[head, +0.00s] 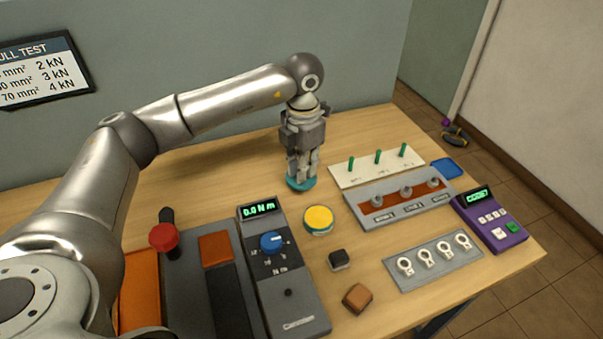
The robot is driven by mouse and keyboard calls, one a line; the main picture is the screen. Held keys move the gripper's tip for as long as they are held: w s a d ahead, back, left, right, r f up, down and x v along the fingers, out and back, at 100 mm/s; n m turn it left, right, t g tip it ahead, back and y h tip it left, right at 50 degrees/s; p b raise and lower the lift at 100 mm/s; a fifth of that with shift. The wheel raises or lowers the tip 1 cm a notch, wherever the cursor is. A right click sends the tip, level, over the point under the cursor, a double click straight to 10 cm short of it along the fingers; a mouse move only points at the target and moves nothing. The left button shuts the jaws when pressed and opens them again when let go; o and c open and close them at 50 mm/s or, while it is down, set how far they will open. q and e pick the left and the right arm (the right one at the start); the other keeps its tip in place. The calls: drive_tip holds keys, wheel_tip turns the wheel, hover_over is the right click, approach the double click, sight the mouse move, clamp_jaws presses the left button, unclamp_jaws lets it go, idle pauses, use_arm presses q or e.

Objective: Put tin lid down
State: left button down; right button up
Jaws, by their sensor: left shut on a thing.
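My left gripper (301,178) points straight down over the back middle of the table and is shut on a round teal tin lid (302,187). The fingers hide part of the lid. The lid is at or just above the wood; I cannot tell whether it touches. A small round tin (319,218) with a yellow top stands in front of the lid and slightly to the right, apart from it. My right gripper is not in the head view.
A grey torque meter (282,270) and a press with a red knob (163,237) stand front left. A dark block (339,260) and a brown block (357,298) lie in front. Right are a pegged white board (375,165), a lug tray (433,259) and a purple tester (489,221).

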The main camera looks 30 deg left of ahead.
use_arm(q)
drive_tip(key=shift+w+a+f, duration=0.25)
drive_tip(key=shift+w+f, duration=0.2)
drive_tip(key=shift+f, duration=0.15)
drive_tip(key=f, duration=0.1)
drive_tip(key=f+p, duration=0.1)
drive_tip(key=f, duration=0.1)
drive_tip(key=shift+w+a, duration=0.25)
drive_tip(key=shift+f, duration=0.5)
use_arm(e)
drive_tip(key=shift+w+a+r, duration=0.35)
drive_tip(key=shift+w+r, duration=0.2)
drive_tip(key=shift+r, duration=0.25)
use_arm(q)
drive_tip(key=shift+f, duration=0.1)
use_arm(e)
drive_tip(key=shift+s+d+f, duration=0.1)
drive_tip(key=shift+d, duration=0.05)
use_arm(q)
drive_tip(key=c, duration=1.4)
unclamp_jaws()
